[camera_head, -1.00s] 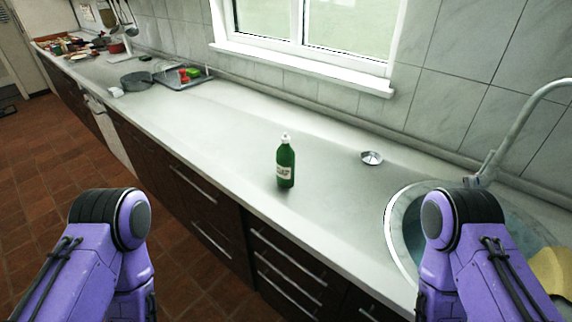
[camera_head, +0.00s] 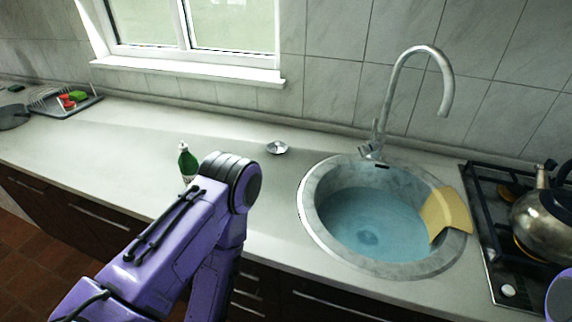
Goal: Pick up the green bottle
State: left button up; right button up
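The green bottle (camera_head: 187,163) stands upright on the pale countertop, left of the sink. It has a white cap and a label, and its lower part is partly hidden behind my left arm. My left arm comes in from the lower left, with its bend just in front and to the right of the bottle. My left gripper is not visible. Only a small purple piece of my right arm shows at the right edge, and my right gripper is not visible.
A round sink (camera_head: 310,214) holds water, with a tall curved faucet (camera_head: 386,100) behind it and a yellow cloth (camera_head: 446,212) on its rim. A kettle (camera_head: 543,222) sits on the stove at right. A small metal dish (camera_head: 277,148) lies right of the bottle.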

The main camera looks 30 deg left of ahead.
aim_at(188, 163)
jog(key=z, duration=1.75)
jog(key=k, duration=1.1)
jog(key=u, duration=1.95)
